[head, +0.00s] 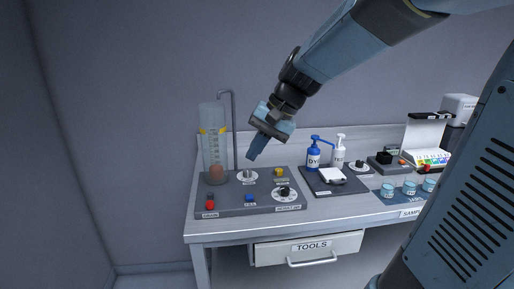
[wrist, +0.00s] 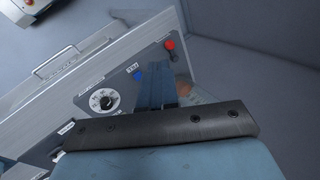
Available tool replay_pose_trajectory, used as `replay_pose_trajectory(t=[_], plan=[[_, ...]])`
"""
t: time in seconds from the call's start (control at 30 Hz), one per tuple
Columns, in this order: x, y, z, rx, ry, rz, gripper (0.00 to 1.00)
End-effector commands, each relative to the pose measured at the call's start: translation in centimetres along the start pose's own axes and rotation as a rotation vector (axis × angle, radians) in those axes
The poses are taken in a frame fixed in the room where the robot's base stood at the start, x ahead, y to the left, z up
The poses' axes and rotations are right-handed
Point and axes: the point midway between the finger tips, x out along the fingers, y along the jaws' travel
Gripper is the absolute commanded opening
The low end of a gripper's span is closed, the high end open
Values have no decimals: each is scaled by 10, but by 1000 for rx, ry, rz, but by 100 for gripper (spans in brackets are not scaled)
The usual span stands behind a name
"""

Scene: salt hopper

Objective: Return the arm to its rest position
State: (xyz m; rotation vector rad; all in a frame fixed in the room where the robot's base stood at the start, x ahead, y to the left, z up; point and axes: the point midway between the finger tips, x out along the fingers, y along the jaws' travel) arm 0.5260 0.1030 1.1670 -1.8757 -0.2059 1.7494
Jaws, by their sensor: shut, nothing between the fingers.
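My gripper (head: 253,154) is shut and empty in the head view, held in the air over the grey control panel (head: 236,206) on the bench. My arm reaches down to it from the upper right. In the wrist view the closed fingers (wrist: 155,93) point toward the panel, near its blue button (wrist: 138,75) and red button (wrist: 170,45). A dial (wrist: 103,100) shows left of the fingers. The gripper looks apart from the panel.
A clear cylinder (head: 210,130) with a brown egg-like thing inside stands at the panel's left, beside a bent grey pipe (head: 234,120). Dye (head: 313,155) and white (head: 338,150) pump bottles stand right of the panel. Small cups (head: 409,187) sit farther right. The tools drawer (head: 310,248) looks shut.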

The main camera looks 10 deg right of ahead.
Motion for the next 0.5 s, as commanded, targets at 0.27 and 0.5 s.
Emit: replay_pose_trajectory(t=[0.27, 0.5], plan=[[-17, 13, 17, -52, 51, 51, 0], [-40, 51, 52, -190, 185, 193, 0]])
